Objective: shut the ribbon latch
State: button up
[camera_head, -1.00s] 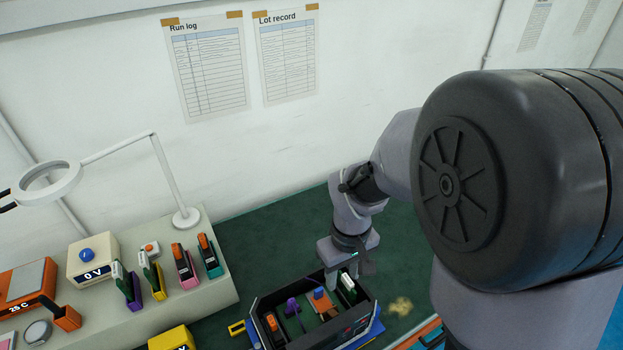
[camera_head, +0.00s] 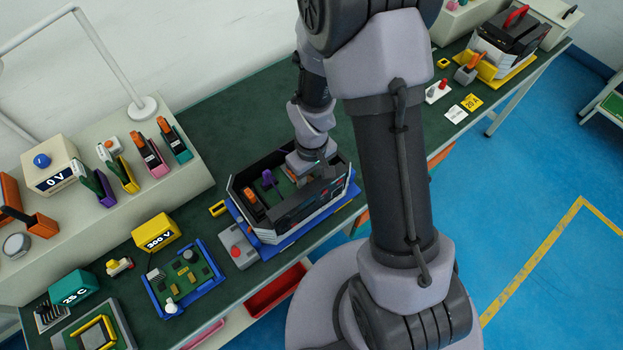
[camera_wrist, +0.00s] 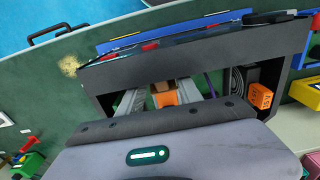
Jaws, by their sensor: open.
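An open dark case (camera_head: 298,212) stands on the green bench; its inside is also in the wrist view (camera_wrist: 200,45). My gripper (camera_wrist: 163,98) reaches down into the right part of the case. Its two grey fingers are apart, with a small orange part (camera_wrist: 165,93) between them; I cannot tell whether they touch it. In the head view the wrist hides the fingertips and that part. A purple lever (camera_head: 267,178) stands up in the case, left of my gripper. An orange block (camera_head: 250,195) is at the case's left end. I cannot tell for sure which part is the ribbon latch.
The case walls surround my gripper closely. A grey box with a red button (camera_head: 238,245) and a blue-framed board (camera_head: 184,278) are left of the case. A yellow 300 V box (camera_head: 156,232) is further left. Bench behind the case is clear.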

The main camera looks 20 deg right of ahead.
jog(key=shift+f, duration=0.25)
jog(key=shift+c, duration=0.2)
grip_shut()
